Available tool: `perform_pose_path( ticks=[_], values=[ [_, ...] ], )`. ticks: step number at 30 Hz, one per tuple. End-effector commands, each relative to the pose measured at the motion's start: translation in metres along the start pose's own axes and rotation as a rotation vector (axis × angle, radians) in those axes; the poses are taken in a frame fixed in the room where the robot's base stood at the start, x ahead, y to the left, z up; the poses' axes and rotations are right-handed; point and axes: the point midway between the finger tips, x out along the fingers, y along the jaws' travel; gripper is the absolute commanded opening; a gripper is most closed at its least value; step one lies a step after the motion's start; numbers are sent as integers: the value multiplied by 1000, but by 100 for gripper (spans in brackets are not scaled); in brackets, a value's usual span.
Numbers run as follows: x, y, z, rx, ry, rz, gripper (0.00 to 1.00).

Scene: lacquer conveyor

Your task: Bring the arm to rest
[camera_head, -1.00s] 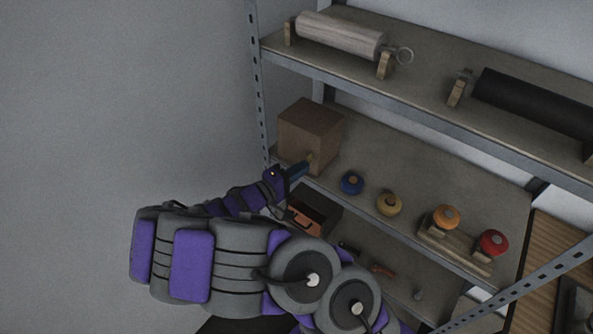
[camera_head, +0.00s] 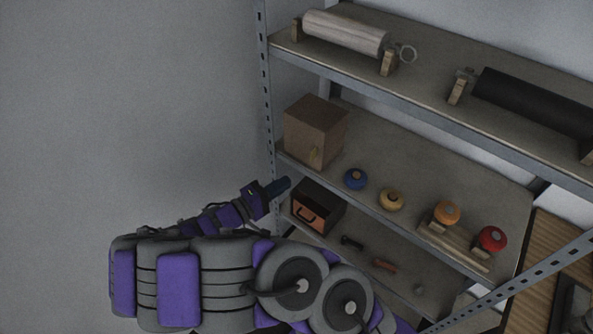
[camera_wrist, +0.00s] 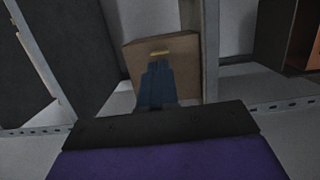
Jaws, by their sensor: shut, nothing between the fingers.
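My arm, purple and grey, reaches across the lower part of the head view. My gripper (camera_head: 283,186) is shut and empty, in the free space in front of the shelf rack. In the wrist view my gripper (camera_wrist: 157,82) points at a brown wooden box (camera_wrist: 190,66) with a yellowish handle (camera_wrist: 159,53). The fingertips overlap the box in that picture, just below the handle. In the head view the box (camera_head: 316,128) stands on the middle shelf (camera_head: 420,165), with a visible gap between it and my gripper.
Blue (camera_head: 355,179), yellow (camera_head: 391,199), orange (camera_head: 447,212) and red (camera_head: 492,238) round items sit on the middle shelf. Rollers (camera_head: 345,32) lie on the top shelf. The left side is clear up to the wall.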

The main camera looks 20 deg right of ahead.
Motion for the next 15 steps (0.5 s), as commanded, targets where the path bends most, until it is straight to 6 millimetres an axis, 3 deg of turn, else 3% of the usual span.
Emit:
perform_pose_path(
  ticks=[1, 6, 15],
  values=[
    [-11, 2, 1, 0, 6, -1, 0],
    [-28, 1, 8, 2, 4, -6, 0],
    [-39, 0, 11, 1, 0, -2, 0]
  ],
)
